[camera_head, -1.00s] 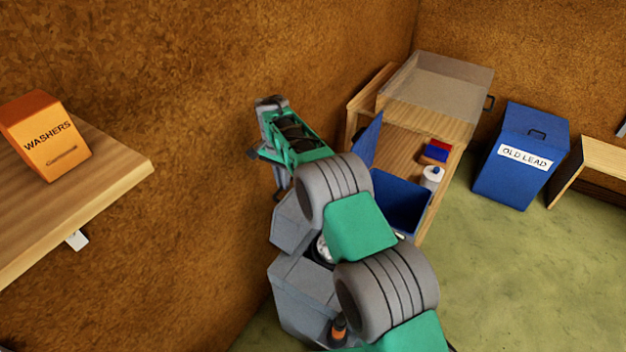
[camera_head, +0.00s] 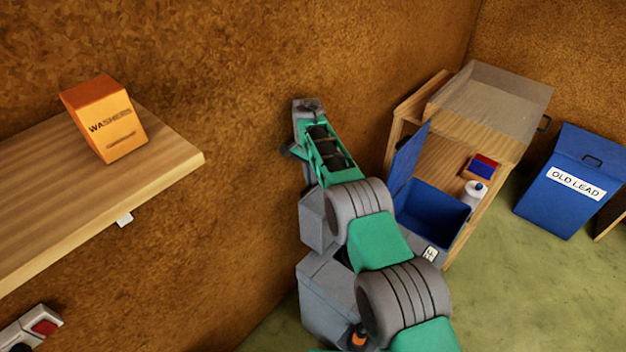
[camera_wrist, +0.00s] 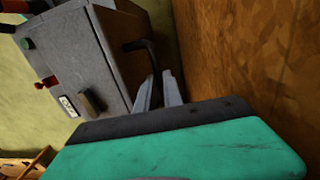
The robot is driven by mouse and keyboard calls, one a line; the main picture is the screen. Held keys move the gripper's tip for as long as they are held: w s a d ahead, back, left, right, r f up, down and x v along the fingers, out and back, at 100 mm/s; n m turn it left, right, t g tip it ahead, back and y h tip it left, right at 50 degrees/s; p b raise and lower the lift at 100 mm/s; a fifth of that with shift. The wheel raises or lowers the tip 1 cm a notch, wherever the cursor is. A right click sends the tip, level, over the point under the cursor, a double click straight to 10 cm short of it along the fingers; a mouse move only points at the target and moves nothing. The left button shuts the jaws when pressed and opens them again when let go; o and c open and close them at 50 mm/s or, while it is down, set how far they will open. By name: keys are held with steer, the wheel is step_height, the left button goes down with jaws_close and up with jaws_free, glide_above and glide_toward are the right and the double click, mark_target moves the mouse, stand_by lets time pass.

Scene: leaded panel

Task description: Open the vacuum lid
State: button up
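A grey box-shaped machine, which I take for the vacuum (camera_head: 325,292), stands low by the wall in the head view. A grey upper piece (camera_head: 316,222), apparently its lid, sits above and behind it; my arm hides the join, so its angle is unclear. In the wrist view a grey box (camera_wrist: 80,50) has a dark bent handle (camera_wrist: 148,48) on its right side. My gripper (camera_wrist: 158,80) has its two pale fingers at the end of this handle, which seems to lie between them. Whether they clamp it is unclear. In the head view the fingers are hidden.
The brown wall (camera_head: 240,170) is close beside my arm. A wooden bench (camera_head: 455,155) with a blue open bin (camera_head: 435,208) stands right of the arm. A blue OLD LEAD bin (camera_head: 570,180) is farther right. A shelf (camera_head: 180,160) holds an orange WASHERS box (camera_head: 105,120).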

steer(key=o, duration=0.3)
steer(key=shift+a+r, duration=0.2)
steer(key=shift+r, duration=0.05)
steer(key=shift+o, duration=0.7)
steer(key=shift+d+f, duration=0.1)
steer(key=shift+d, duration=0.1)
step_height(320, 180, up, 8)
steer(key=p, duration=0.6)
steer(key=shift+w+a, duration=0.2)
